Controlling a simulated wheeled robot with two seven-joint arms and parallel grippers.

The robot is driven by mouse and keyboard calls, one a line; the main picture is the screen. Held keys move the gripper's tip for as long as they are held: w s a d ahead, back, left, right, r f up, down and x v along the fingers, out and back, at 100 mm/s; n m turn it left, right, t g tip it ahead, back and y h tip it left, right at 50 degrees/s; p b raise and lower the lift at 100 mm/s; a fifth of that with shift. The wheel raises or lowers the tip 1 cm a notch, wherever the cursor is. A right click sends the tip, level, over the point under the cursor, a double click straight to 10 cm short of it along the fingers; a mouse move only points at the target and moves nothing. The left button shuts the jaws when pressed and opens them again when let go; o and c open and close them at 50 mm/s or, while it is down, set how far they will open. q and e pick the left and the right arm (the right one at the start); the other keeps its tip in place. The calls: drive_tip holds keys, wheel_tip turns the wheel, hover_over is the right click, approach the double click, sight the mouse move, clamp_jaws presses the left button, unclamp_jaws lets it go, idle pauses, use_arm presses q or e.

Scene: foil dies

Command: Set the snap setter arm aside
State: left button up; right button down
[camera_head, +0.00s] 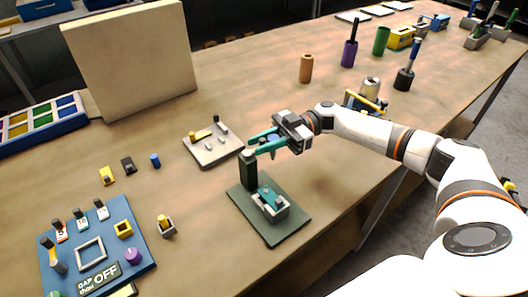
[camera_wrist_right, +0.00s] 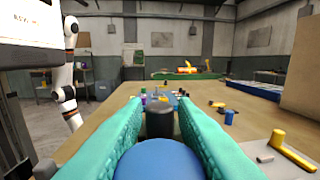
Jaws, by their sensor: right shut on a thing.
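The snap setter stands on a dark green base plate (camera_head: 285,231) near the middle of the table. It has an upright dark post (camera_head: 249,170) and a low grey block with a teal piece (camera_head: 268,200) on the plate. My right gripper (camera_head: 262,143) has teal fingers, level beside the post's top. In the right wrist view the fingers are shut on a rounded blue part (camera_wrist_right: 160,162), which I take as the snap setter arm's knob. A dark cylinder (camera_wrist_right: 160,119) shows just beyond it. The fingers hide most of the arm. My left gripper is not in view.
A grey tray with a yellow piece (camera_head: 212,152) lies behind the setter. A blue panel (camera_head: 99,246) is at front left, with small loose parts behind it. A beige board (camera_head: 133,56) stands at the back left. Bare table lies right of the plate.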

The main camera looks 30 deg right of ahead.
drive_tip(key=shift+w+n+g+b, duration=0.25)
drive_tip(key=shift+n+g+b, duration=0.4)
drive_tip(key=shift+g, duration=0.45)
drive_tip(key=c, duration=1.5)
unclamp_jaws()
drive_tip(key=shift+a, duration=0.1)
drive_tip(key=d+b, duration=0.1)
drive_tip(key=d, duration=0.3)
drive_tip(key=w+d+b, duration=0.1)
drive_tip(key=d, duration=0.3)
drive_tip(key=d+b, duration=0.1)
drive_tip(key=d, duration=0.3)
drive_tip(key=shift+w, duration=0.4)
